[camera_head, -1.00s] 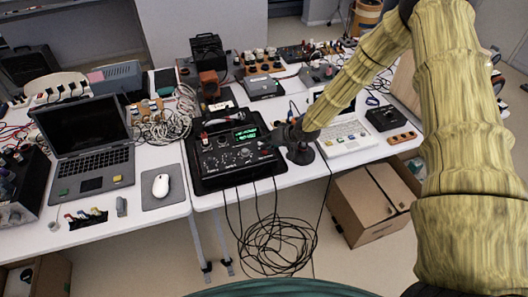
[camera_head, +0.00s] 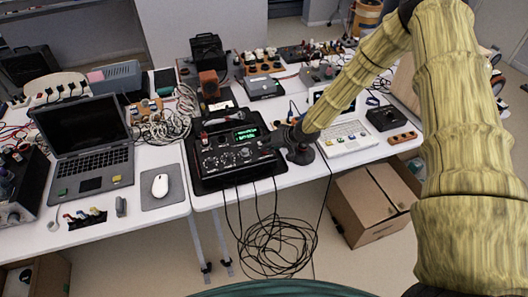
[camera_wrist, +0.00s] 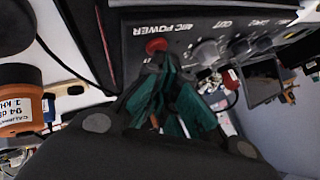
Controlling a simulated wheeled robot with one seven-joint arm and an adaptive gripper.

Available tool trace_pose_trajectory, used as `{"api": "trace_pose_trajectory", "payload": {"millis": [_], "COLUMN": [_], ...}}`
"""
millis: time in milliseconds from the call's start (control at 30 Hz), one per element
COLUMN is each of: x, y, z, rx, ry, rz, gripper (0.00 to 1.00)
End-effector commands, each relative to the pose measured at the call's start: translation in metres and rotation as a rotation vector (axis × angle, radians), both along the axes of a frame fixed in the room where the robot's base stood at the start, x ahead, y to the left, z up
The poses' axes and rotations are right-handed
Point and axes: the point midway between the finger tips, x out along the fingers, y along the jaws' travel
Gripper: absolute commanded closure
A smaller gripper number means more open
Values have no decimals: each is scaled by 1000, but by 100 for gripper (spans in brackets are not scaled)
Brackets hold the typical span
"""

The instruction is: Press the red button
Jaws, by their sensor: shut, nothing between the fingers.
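The red button (camera_wrist: 156,46) shows in the wrist view on the black panel of the test device (camera_head: 212,168), next to the lettering "MIC POWER". My gripper (camera_wrist: 163,68) is shut and empty, its teal fingers pointing toward the panel. The fingertips appear just below the red button in the wrist view; I cannot tell whether they touch it. In the head view my gripper (camera_head: 272,143) is over the right side of the device, and I cannot make out the button there.
A laptop (camera_head: 88,150) and a white mouse (camera_head: 160,185) are to the left. A white keyboard unit (camera_head: 347,138) is to the right. An orange-and-black cylinder (camera_wrist: 20,98) shows at the wrist view's left.

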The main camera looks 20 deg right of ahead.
Motion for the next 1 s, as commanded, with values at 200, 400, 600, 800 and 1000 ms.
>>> {"api": "trace_pose_trajectory", "payload": {"millis": [200,400,600,800,1000], "x": [0,0,0,-1,0], "y": [0,0,0,0,0], "z": [-1,6,15,18,18], "rx": [0,0,0,0,0], "ry": [0,0,0,1,1], "rz": [0,0,0,1,1], "gripper": [100,100,100,100,100]}}
